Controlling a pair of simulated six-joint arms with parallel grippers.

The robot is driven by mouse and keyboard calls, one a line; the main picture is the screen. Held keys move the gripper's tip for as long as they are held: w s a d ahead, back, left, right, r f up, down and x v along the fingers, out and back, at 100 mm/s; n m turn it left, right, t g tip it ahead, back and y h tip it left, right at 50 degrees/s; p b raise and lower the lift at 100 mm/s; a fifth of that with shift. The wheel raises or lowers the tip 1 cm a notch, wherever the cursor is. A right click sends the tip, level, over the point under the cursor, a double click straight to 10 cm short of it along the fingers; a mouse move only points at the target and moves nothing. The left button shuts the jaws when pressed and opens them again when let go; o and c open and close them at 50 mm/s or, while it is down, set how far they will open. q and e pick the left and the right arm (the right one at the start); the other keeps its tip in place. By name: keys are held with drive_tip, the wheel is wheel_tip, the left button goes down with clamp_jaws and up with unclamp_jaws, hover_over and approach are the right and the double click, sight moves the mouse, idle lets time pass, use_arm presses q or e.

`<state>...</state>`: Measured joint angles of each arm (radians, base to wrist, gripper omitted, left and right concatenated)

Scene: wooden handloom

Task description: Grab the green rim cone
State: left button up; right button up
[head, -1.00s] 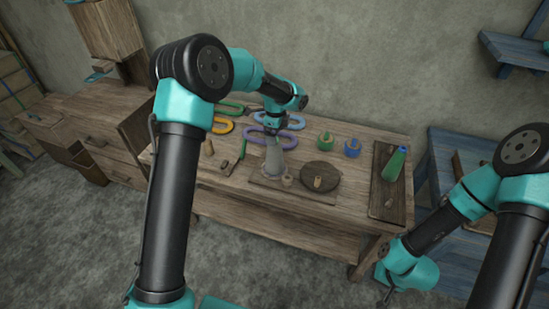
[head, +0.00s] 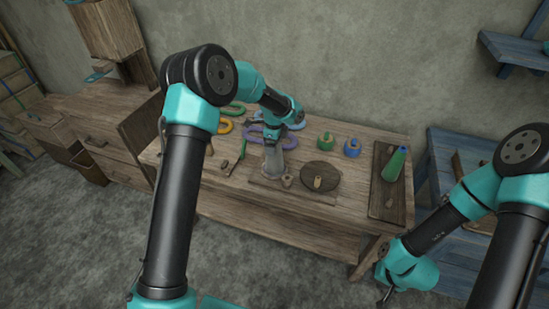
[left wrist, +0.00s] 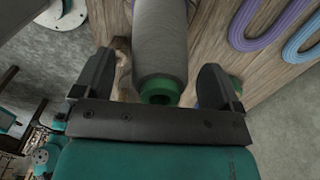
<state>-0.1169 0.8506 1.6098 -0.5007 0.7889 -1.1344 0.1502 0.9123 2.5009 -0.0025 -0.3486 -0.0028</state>
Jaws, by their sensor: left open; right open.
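The green rim cone is a grey cone (head: 272,158) standing on a board on the workbench in the head view. In the left wrist view the grey cone (left wrist: 160,40) fills the top middle, with its green rim (left wrist: 160,90) facing the camera. My left gripper (left wrist: 159,68) is open, with one finger on each side of the cone in that view. I cannot tell whether either finger touches it. My right gripper (head: 386,296) is open and low in front of the bench's right end, far from the cone.
A round dark disc (head: 320,176) lies right of the cone. A green cone (head: 395,164) lies on a dark board (head: 378,203) at the bench's right end. Green (head: 326,139) and blue (head: 352,147) small items and coloured yarn loops (head: 284,142) lie behind.

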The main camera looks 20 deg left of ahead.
use_arm(q)
drive_tip(key=shift+c, duration=0.3)
drive_tip(key=c, duration=1.4)
drive_tip(key=shift+r, duration=0.15)
wheel_tip(320, 180, up, 10)
drive_tip(key=shift+f, duration=0.1)
